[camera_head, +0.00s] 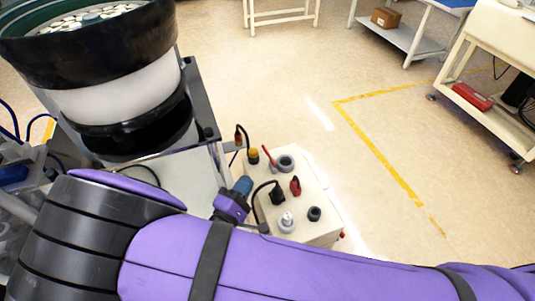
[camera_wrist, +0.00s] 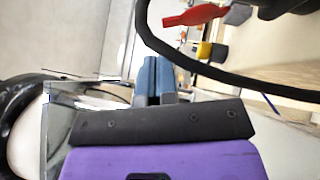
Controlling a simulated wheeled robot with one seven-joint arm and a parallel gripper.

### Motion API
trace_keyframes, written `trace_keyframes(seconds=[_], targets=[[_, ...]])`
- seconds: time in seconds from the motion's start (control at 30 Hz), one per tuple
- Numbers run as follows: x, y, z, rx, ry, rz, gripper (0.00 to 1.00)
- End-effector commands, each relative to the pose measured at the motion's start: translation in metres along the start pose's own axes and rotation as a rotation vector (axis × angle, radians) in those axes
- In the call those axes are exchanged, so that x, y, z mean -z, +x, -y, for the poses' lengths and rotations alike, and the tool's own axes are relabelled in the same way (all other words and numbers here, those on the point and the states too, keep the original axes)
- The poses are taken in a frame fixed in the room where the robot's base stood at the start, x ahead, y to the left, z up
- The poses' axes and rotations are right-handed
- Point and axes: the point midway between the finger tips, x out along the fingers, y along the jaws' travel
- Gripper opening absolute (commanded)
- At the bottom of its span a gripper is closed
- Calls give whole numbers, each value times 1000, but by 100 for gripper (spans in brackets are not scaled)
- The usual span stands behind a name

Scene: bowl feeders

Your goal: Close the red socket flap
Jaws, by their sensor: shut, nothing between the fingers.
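The socket under the flap is hard to make out.
Grey sockets (camera_head: 286,163) and a yellow-based plug (camera_head: 253,156) are also on the box. A bowl feeder (camera_head: 110,90) stands at left.

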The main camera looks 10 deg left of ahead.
Motion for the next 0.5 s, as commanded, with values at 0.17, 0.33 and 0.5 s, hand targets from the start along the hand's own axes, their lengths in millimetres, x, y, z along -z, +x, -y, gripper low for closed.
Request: trace_keyframes(seconds=[0.17, 0.33, 0.5], targets=[[9, -18, 10, -54, 8, -68, 0], [11, -12, 12, -62, 10, -77, 0], [12, 13, 10, -61, 11, -74, 0]])
